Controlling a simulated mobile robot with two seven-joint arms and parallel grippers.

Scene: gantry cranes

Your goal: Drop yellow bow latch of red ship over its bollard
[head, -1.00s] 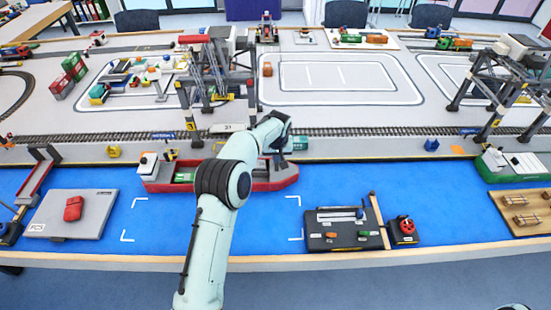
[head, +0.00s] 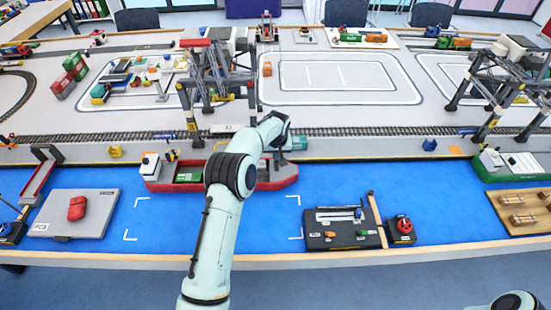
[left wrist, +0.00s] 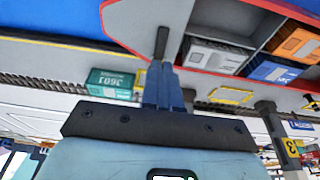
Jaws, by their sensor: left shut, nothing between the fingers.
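The red ship (head: 275,178) lies on the blue water strip along the quay, with its bow to the right. My left arm crosses in front of its middle. My left gripper (head: 278,160) is over the bow end, small and partly hidden by my wrist. In the left wrist view, its fingers (left wrist: 162,42) are shut and empty, in front of the ship's grey, red-edged deck (left wrist: 200,20). A yellow outlined piece (left wrist: 232,95) shows right of the fingers; I cannot tell whether it is the latch. I cannot pick out the bow bollard. My right gripper is not in view.
A gantry crane (head: 215,85) stands behind the ship, over the rail track. A green container (left wrist: 108,82) is close left of the fingers in the wrist view. A dark tray (head: 340,240) stands at the front. Open blue surface lies between ship and tray.

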